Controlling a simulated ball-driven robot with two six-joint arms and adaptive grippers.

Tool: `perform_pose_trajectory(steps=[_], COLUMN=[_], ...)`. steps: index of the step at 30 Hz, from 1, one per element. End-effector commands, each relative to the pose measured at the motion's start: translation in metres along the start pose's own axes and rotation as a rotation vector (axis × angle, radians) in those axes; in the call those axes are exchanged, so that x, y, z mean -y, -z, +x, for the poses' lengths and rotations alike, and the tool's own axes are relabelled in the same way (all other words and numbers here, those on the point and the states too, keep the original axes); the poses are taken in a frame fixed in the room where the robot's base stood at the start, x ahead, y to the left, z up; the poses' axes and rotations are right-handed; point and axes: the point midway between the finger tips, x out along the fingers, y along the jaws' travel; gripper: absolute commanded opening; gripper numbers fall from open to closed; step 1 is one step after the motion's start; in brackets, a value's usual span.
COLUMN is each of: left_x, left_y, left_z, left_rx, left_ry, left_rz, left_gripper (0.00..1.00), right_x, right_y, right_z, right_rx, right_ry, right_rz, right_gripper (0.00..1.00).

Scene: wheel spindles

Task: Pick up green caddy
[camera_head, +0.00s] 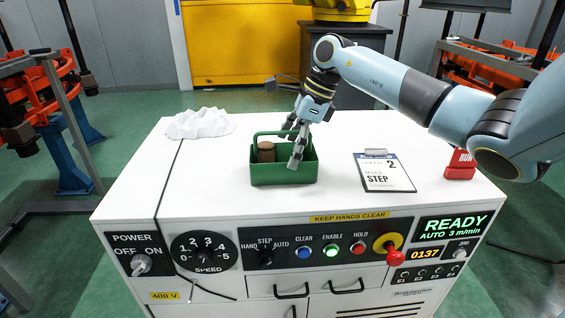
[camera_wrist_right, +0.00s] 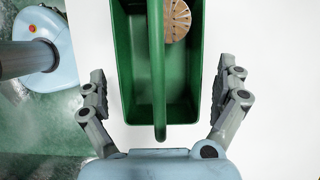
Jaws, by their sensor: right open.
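The green caddy (camera_head: 284,172) stands upright on the white cabinet top, left of the clipboard. It is an open box with a handle bar, and a brown round item (camera_head: 266,151) sits in it. In the right wrist view the caddy (camera_wrist_right: 190,108) lies between the fingers, its handle (camera_wrist_right: 156,70) running up the middle. My right gripper (camera_head: 297,148) is above the caddy, pointing down with its fingers apart. In the wrist view the right gripper (camera_wrist_right: 165,95) is open, one finger on each side of the caddy, with no visible grip. My left gripper is not in view.
A crumpled white cloth (camera_head: 200,123) lies at the back left of the cabinet top (camera_head: 225,195). A clipboard (camera_head: 384,171) and a red block (camera_head: 460,165) are to the right. Switches and a red knob line the front panel (camera_head: 310,245). The top left of the caddy is clear.

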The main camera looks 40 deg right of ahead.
Motion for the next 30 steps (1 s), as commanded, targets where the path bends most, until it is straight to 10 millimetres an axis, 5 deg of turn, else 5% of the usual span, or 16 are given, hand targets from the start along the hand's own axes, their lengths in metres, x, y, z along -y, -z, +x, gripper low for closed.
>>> perform_pose_trajectory(steps=[5,12,23,30], left_x=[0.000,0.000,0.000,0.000], left_y=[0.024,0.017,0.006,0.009], left_z=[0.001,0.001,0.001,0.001], left_rx=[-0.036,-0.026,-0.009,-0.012], left_ry=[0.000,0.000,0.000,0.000], left_rz=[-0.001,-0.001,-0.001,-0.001], left_gripper=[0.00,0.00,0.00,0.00], right_x=[0.000,0.000,0.000,0.000], right_y=[-0.001,0.000,0.000,0.000], right_z=[0.021,0.022,0.022,0.022], right_rx=[0.002,0.001,0.000,0.001], right_ry=[0.000,0.001,0.000,0.001], right_rz=[0.000,-0.001,-0.001,-0.001], right_gripper=[1.00,1.00,0.53,0.50])
